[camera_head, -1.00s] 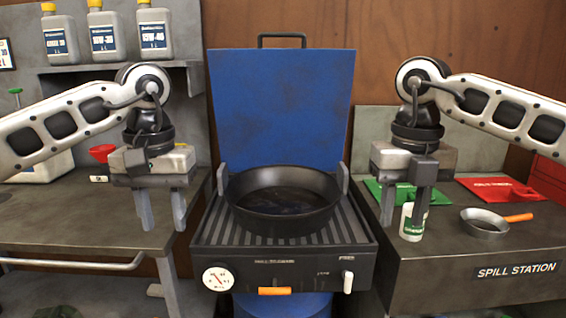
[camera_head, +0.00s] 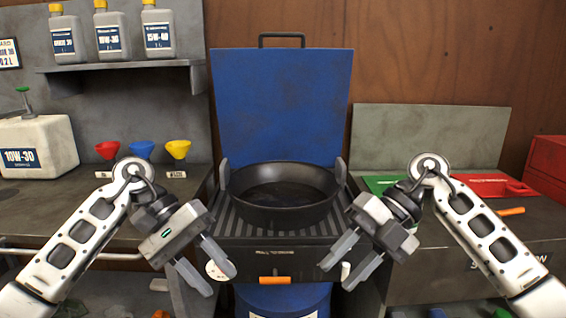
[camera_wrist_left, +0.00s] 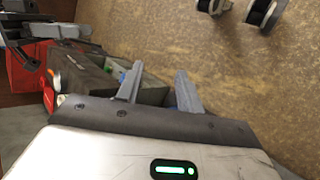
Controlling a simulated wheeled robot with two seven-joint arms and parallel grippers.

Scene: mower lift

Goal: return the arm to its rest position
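My left gripper (camera_head: 206,268) is in front of the grill's left front corner in the head view, fingers apart and nothing between them. In the left wrist view its two fingers (camera_wrist_left: 160,92) stand apart over the floor. My right gripper (camera_head: 350,262) is in front of the grill's right front corner, fingers apart and empty. Both arms are bent, lowered and angled inward, nearly mirroring each other. A black pan (camera_head: 282,212) sits on the ridged grill (camera_head: 262,243) between the arms. My right arm hides part of the right bench.
A blue lid panel (camera_head: 282,100) stands behind the pan. Red, blue and yellow funnels (camera_head: 142,149) and a white canister (camera_head: 38,146) stand on the left bench. Bottles (camera_head: 112,35) line the shelf. The right bench (camera_head: 430,268) has green and red trays (camera_head: 495,186).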

